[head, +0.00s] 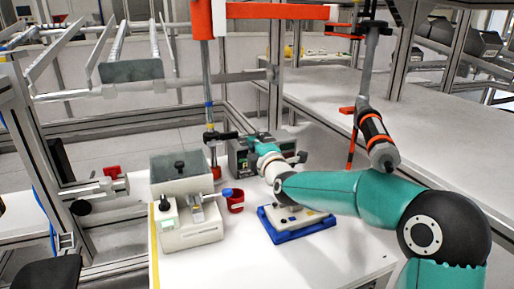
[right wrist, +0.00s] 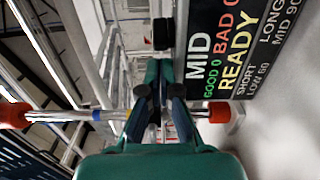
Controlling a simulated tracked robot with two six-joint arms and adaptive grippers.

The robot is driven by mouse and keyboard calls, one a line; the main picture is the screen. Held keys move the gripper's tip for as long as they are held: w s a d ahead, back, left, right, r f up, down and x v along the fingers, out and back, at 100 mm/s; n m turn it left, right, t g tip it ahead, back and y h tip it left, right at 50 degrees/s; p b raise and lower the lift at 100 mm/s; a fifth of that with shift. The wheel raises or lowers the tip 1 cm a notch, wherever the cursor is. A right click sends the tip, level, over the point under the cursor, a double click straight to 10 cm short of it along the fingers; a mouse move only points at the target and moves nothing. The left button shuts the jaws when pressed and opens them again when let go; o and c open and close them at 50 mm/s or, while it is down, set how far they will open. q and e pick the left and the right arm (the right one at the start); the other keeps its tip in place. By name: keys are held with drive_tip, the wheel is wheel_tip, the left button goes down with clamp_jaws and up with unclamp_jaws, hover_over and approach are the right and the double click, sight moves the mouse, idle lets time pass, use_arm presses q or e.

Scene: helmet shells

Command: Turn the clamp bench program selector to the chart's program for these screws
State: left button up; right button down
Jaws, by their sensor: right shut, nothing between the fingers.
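The clamp bench control box (head: 237,160) stands at the back of the white bench, partly hidden behind my right arm. In the right wrist view its dark panel (right wrist: 235,45) reads MID, GOOD 0, BAD 0 and READY. Beside that are smaller chart lines (right wrist: 262,82), including SHORT, LOW 60, LONG and MID 90, partly cut off. A black knob (right wrist: 163,33) shows beside the panel; I cannot tell whether it is the selector. My right gripper (head: 252,142), also in the right wrist view (right wrist: 160,90), is shut and empty near the box. My left gripper is out of view.
A grey clamp fixture (head: 190,235) and a red cup (head: 235,201) stand left of my arm. A blue tray (head: 268,225) lies below my forearm. A vertical pole (head: 207,90) rises beside the box. An orange-banded tool (head: 375,135) hangs at the right.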

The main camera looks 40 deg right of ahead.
sight(263, 141)
drive_tip(key=shift+x, duration=0.8)
drive_tip(key=shift+s, duration=0.1)
drive_tip(key=shift+s+d, duration=0.35)
drive_tip(key=shift+d, duration=0.15)
drive_tip(key=shift+s+d+b, duration=0.35)
drive_tip(key=shift+d+b, duration=0.25)
drive_tip(key=shift+d, duration=0.25)
idle(0.4)
